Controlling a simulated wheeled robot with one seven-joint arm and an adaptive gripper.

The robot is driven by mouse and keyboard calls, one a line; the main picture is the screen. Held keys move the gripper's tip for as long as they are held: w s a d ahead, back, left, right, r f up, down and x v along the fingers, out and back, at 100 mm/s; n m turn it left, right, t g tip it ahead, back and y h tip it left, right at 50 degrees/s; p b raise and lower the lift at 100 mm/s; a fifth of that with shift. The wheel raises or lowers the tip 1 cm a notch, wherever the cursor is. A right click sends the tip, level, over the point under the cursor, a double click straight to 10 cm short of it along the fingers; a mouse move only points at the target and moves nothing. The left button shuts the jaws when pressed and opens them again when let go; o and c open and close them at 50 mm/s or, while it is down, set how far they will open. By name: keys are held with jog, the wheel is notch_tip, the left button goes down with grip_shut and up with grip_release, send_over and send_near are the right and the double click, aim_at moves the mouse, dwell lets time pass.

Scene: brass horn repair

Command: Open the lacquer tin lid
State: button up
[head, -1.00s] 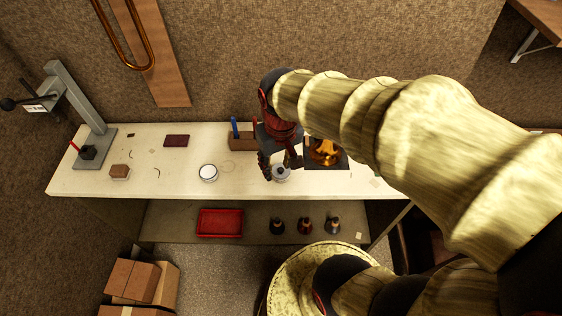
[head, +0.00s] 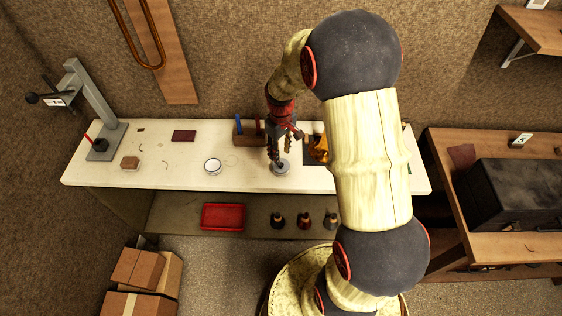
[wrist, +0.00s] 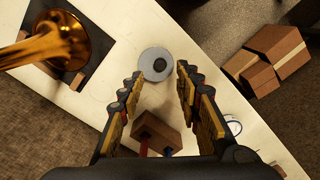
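The lacquer tin (head: 281,169) looks like a round grey tin with a dark knob on its lid, standing on the pale workbench. In the wrist view the tin (wrist: 148,57) lies just beyond my fingertips, with the knob near its middle. The lid appears to be on the tin. My gripper (head: 281,152) points down at the tin in the head view. In the wrist view my gripper (wrist: 158,75) is open, its two fingers apart with nothing between them. I see no contact with the tin.
A brass horn part (head: 318,148) stands on a dark mat close right of my gripper. A wooden tool block (head: 248,133) is behind, a round white-topped item (head: 212,166) left. Bare benchtop (head: 180,155) lies farther left. A red tray (head: 222,217) and several dark bottles sit below.

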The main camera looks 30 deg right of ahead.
notch_tip(320, 180, down, 6)
jog(key=shift+r, duration=0.15)
jog(key=shift+c, duration=1.3)
grip_shut()
